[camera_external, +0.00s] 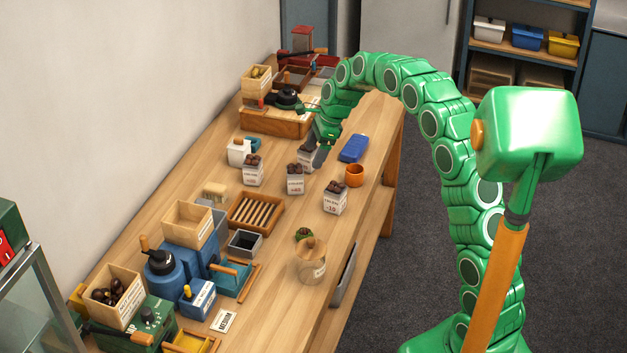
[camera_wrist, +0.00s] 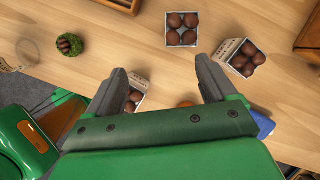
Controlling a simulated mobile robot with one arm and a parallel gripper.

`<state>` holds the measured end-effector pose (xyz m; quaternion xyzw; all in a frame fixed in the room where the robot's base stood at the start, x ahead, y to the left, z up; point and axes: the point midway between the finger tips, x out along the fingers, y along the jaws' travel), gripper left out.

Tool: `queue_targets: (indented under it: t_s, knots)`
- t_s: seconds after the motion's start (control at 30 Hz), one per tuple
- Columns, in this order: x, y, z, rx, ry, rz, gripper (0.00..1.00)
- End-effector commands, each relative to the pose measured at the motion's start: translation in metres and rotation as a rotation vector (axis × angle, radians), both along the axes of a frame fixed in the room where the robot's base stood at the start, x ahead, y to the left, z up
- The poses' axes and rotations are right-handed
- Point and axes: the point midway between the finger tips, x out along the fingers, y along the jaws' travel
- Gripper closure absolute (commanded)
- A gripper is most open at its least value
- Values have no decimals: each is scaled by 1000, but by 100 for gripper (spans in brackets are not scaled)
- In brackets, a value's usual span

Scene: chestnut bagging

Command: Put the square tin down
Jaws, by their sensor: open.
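My gripper (camera_wrist: 163,82) is open, with its two fingers spread apart and bare tabletop between their tips. In the external view my gripper (camera_external: 322,145) is low over the far half of the table. A small square grey container (camera_external: 243,252) stands near the slatted tray; I cannot tell if it is the square tin. Several small square boxes of chestnuts stand around my gripper. One white box (camera_wrist: 140,82) shows close beside the left finger, partly hidden by it. Another box (camera_wrist: 182,40) stands ahead, and a tilted-looking one (camera_wrist: 231,50) is near the right finger.
An orange cup (camera_external: 354,178) and a blue case (camera_external: 354,148) lie near the table's right edge. A slatted wooden tray (camera_external: 236,222), a blue machine (camera_external: 180,262) and a lidded jar (camera_external: 310,270) stand nearer. Bare wood (camera_wrist: 120,30) shows between the boxes.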

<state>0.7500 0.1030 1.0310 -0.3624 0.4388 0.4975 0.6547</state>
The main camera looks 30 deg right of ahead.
Motion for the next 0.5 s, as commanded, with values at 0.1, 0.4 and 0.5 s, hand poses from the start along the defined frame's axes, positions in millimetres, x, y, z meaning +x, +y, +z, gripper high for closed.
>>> queue_targets:
  t_s: [0.1, 0.4, 0.5]
  knots:
    - [-29, -4, 19, -30, -23, 107, 15]
    - [-107, -18, 50, -101, -62, 390, 15]
    - [-133, -23, 58, -121, -73, 484, 15]
